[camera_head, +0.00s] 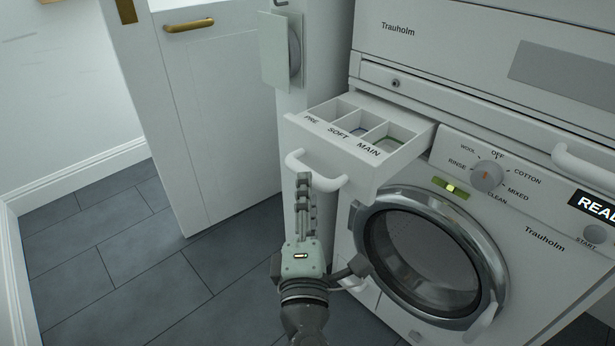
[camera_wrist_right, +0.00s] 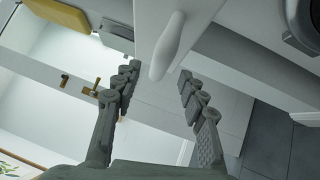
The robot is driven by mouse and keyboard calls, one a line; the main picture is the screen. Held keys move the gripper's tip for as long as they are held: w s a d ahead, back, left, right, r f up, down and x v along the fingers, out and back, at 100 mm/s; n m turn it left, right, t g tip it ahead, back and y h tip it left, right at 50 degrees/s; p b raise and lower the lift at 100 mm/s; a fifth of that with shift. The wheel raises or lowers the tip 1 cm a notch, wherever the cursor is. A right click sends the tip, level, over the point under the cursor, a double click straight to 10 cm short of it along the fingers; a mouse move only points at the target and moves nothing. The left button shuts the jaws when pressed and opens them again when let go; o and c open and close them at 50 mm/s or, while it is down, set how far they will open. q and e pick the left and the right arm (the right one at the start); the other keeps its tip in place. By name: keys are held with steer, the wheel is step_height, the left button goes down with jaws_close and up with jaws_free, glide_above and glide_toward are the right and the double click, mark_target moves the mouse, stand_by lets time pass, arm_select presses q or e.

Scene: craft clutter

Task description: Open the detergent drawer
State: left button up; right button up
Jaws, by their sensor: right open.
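The detergent drawer (camera_head: 396,167) is pulled out of the upper left of the washing machine (camera_head: 540,270) in the head view. Its compartments, labelled PRE, SOFT and MAIN, show from above. The white drawer handle (camera_head: 318,178) is on its front, and it also shows in the right wrist view (camera_wrist_right: 168,46). My right gripper (camera_head: 332,221) is open just in front of and below the handle. In the right wrist view the handle's near end lies between the spread fingers (camera_wrist_right: 158,78), with gaps on both sides. My left gripper is not in view.
The round glass door (camera_head: 430,255) is below the drawer, close to my right gripper. The program dial (camera_head: 487,176) is right of the drawer. A second white machine (camera_head: 440,50) is above. A white door with a brass handle (camera_head: 189,25) stands at left. Dark floor tiles lie clear at lower left.

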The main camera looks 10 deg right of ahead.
steer(key=s, duration=0.6)
steer(key=shift+a+f, duration=0.4)
steer(key=shift+s, duration=0.1)
